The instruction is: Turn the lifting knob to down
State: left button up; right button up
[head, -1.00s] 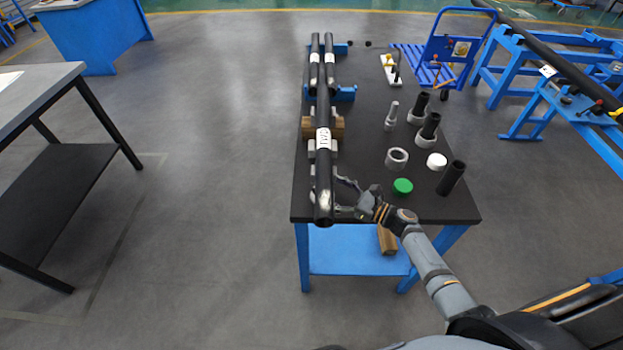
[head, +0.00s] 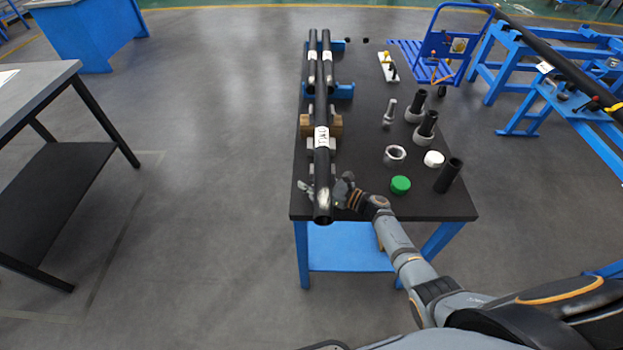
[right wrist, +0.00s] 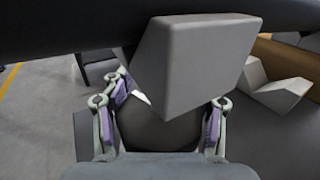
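My right gripper (head: 340,192) is at the near end of the long black pipe (head: 321,165), partly hidden under it in the head view. In the right wrist view, my right gripper (right wrist: 166,112) has its two purple-padded fingers spread apart. A dark rounded part (right wrist: 160,132), which looks like the lifting knob, sits between them beneath a grey support block (right wrist: 195,65). I cannot tell whether the pads touch it, nor which way it is set. The pipe passes above the block. My left gripper is not in view.
The black table (head: 360,120) also holds a green cap (head: 400,185), a white cap (head: 433,159), a grey ring (head: 395,155) and upright black tubes (head: 448,175) on the right. A wooden block (head: 335,124) lies under the pipe.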

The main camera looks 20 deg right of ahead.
jog(key=c, duration=0.3)
jog(key=shift+f, duration=0.1)
jog(key=shift+c, duration=0.5)
jog(key=shift+f+n+g+y+b, duration=0.25)
jog(key=shift+n+g+y+b, duration=0.2)
jog(key=shift+b, duration=0.3)
jog(key=shift+c, duration=0.2)
jog(key=s+n+g+y+b, duration=0.1)
jog(key=n+g+b, duration=0.1)
jog(key=g+b, duration=0.2)
jog(key=n+g+y+b, duration=0.2)
jog(key=n+g+b, duration=0.1)
jog(key=g+b, duration=0.1)
jog(key=s+a+n+g+y+b, duration=0.1)
jog(key=n+g+b, duration=0.2)
jog(key=b, duration=0.3)
jog(key=shift+s+g+y+b, duration=0.25)
jog(key=shift+s+g+b, duration=0.1)
jog(key=shift+g, duration=0.2)
jog(key=shift+s+r+n+g+b, duration=0.15)
jog(key=shift+n+g+b, duration=0.35)
jog(key=shift+g+b, duration=0.2)
jog(key=shift+s+r+n+g+b, duration=0.15)
jog(key=shift+n+g+b, duration=0.35)
jog(key=shift+g, duration=0.2)
